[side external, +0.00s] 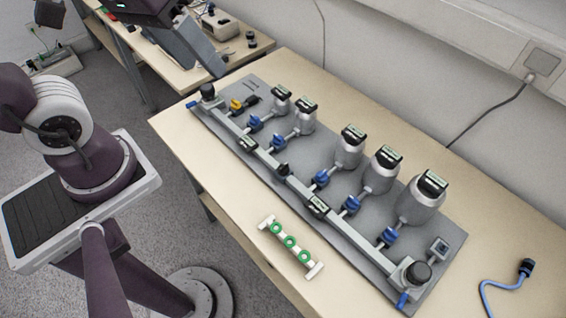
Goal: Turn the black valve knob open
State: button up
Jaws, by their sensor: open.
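A grey board (455,250) on the wooden table carries a long pipe with several silver vessels and blue valve knobs. A small black knob (283,170) sits mid-pipe, between the blue valves. Larger round black knobs stand at the pipe's far left end (207,90) and near right end (415,273). A black part (252,100) lies beside a yellow valve. I cannot tell for certain which is the valve knob, or its turn angle. My gripper (212,68) is open at the upper left, above the board's far left end, apart from all the knobs. Its fingers partly hide each other.
A white rack with green rings (290,243) lies at the table's front edge. A blue cable with a dark plug (526,268) lies at the right. A second table (262,42) with devices stands behind.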

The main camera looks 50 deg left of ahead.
jog(key=w+d+f+n+g, duration=0.2)
jog(key=w+d+f+n, duration=0.3)
jog(key=w, duration=0.3)
jog(key=n+g+y, duration=0.1)
jog(key=n+g, duration=0.2)
jog(key=n, duration=0.7)
send_over(283, 166)
notch_tip(283, 166, down, 24)
jog(key=shift+r, duration=0.25)
notch_tip(283, 166, down, 6)
jog(key=shift+f, duration=0.1)
grip_shut()
